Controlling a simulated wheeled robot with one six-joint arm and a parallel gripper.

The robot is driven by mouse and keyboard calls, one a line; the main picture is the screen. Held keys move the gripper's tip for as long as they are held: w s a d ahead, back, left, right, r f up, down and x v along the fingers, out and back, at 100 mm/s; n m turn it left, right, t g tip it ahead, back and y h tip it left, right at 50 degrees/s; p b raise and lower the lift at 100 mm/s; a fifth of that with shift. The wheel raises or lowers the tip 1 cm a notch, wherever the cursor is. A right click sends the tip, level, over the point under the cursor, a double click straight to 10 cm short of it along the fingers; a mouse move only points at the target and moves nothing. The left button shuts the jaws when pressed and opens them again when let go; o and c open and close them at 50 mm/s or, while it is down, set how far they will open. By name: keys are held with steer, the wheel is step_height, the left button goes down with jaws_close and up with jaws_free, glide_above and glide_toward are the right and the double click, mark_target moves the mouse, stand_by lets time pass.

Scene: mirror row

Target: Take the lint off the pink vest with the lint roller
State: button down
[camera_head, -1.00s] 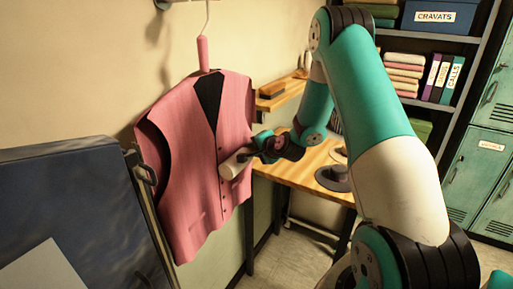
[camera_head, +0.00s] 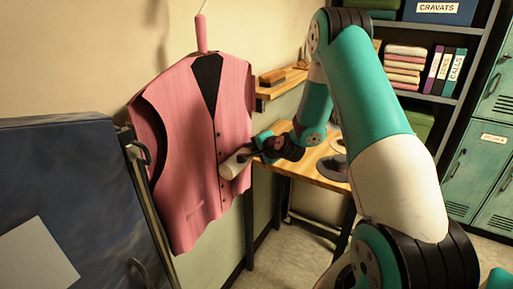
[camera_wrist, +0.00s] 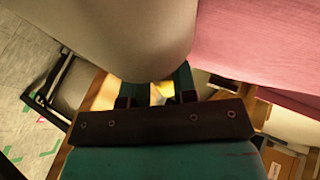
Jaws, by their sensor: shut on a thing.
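The pink vest (camera_head: 185,150) hangs on the wall from a pink hanger, with a dark lining showing at the neck. My gripper (camera_head: 258,152) is shut on the lint roller (camera_head: 234,164), a white cylinder. The roller is at the vest's front right edge, near the buttons; I cannot tell if it touches the cloth. In the wrist view the roller (camera_wrist: 145,35) fills the top, with my gripper (camera_wrist: 160,95) below it and the pink vest (camera_wrist: 260,40) at right. I cannot make out any lint.
A wooden table (camera_head: 315,170) stands right of the vest, below a small wall shelf (camera_head: 280,85) holding a brush. A dark blue panel (camera_head: 75,200) is at the left. Shelving (camera_head: 425,65) and green lockers (camera_head: 485,150) stand at the right.

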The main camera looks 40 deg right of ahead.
step_height(320, 180, down, 6)
steer(key=b, duration=0.4)
steer(key=shift+b, duration=0.35)
steer(key=shift+f, duration=0.1)
stand_by(0.4)
steer(key=s+d+b, duration=0.2)
steer(key=s+b, duration=0.3)
steer(key=s, duration=0.2)
steer(key=shift+s+d, duration=0.25)
steer(key=shift+d, duration=0.1)
stand_by(0.4)
